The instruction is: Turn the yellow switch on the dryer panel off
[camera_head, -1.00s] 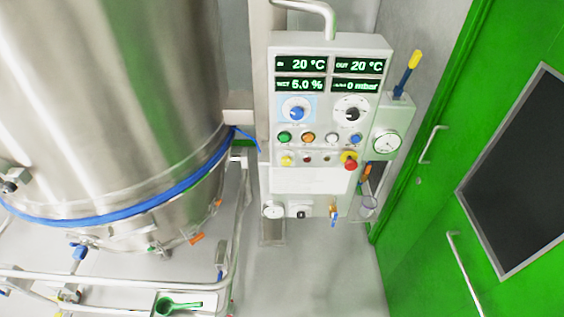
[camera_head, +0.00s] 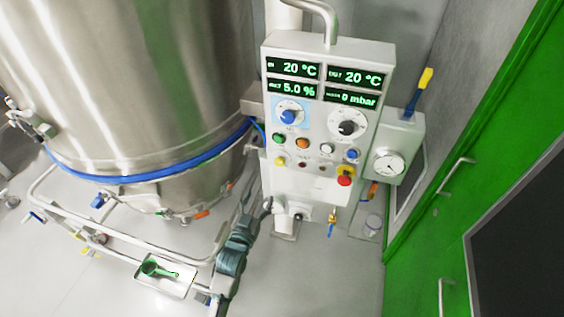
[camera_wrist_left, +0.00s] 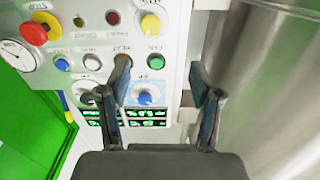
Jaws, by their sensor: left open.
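The dryer panel (camera_head: 325,125) is a white upright box with green displays, dials and buttons. The yellow switch (camera_head: 281,160) is a small knob at its lower left, below the green button. In the left wrist view, where the panel appears upside down, the yellow switch (camera_wrist_left: 150,23) is near the top, with a pale pointer mark on it. My left gripper (camera_head: 267,206) comes up from below, near the panel's lower left edge. My right gripper does not show.
A red emergency button with yellow collar (camera_head: 344,176) sits on the panel's lower right. The large steel vessel (camera_head: 140,90) stands at left, with a rail and a tray (camera_head: 180,286) holding a green scoop. A green door (camera_head: 420,215) is at right.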

